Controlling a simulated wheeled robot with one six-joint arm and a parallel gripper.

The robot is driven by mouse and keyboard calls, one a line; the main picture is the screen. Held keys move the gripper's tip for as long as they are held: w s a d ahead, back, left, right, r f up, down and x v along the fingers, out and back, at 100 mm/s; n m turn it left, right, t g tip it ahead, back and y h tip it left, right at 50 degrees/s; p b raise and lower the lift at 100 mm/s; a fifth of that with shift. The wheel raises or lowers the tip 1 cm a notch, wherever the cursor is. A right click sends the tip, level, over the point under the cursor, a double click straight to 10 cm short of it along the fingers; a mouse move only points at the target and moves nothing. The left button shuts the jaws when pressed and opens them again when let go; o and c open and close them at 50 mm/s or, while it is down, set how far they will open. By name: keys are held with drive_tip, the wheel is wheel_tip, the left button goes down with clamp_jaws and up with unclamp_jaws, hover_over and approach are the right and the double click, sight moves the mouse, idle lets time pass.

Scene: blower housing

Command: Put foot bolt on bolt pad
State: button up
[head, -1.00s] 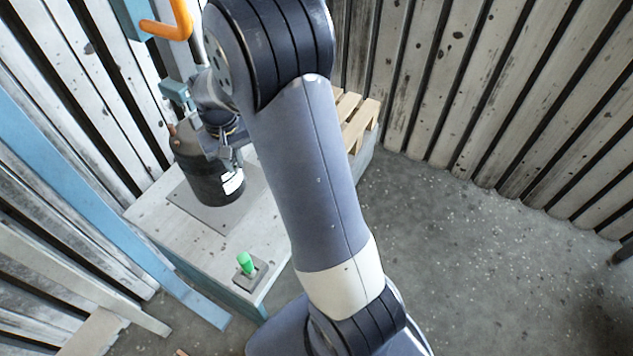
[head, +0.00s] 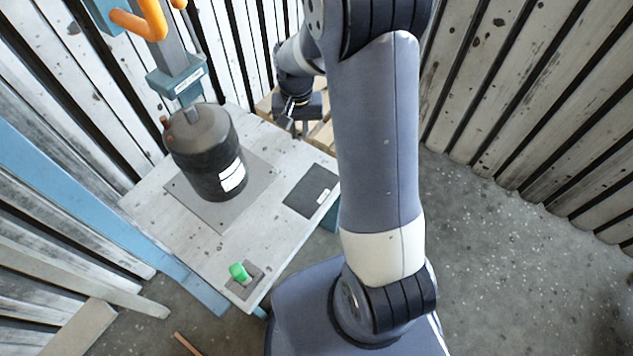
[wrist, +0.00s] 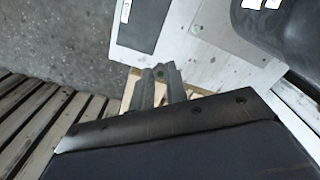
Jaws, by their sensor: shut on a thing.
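My gripper (head: 287,120) hangs past the table's far right edge, over the wooden pallet. A dark flat pad (head: 311,191) with a small white label lies on the table's right side and looks like the bolt pad. It also shows in the wrist view (wrist: 142,28), with nothing on it, apart from the gripper.
A black blower housing (head: 208,155) stands on a grey plate (head: 180,192) on the table (head: 190,240). A green peg (head: 239,272) stands on a small grey base at the front corner. A teal post with an orange hook (head: 150,18) rises behind the housing. The slatted pallet (head: 322,138) lies behind the table.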

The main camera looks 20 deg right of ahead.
drive_tip(key=shift+s+d+f+m, duration=0.15)
drive_tip(key=shift+f+m, duration=0.25)
drive_tip(key=shift+f, duration=0.1)
drive_tip(key=s+f+m, duration=0.1)
drive_tip(key=f+m, duration=0.1)
drive_tip(key=f, duration=0.3)
drive_tip(key=s+f+m+b, duration=0.1)
drive_tip(key=f+m, duration=0.1)
drive_tip(key=f, duration=0.3)
drive_tip(key=s+f+m+b, duration=0.1)
drive_tip(key=s+f+m, duration=0.1)
drive_tip(key=f, duration=0.4)
drive_tip(key=shift+s+d+m, duration=0.1)
drive_tip(key=shift+d+m, duration=0.2)
drive_tip(key=shift+f, duration=0.1)
drive_tip(key=shift+f+b, duration=0.15)
drive_tip(key=shift+b, duration=0.25)
drive_tip(key=o, duration=0.7)
wheel_tip(320, 180, up, 12)
drive_tip(key=shift+r+p, duration=0.2)
drive_tip(key=shift+p, duration=1)
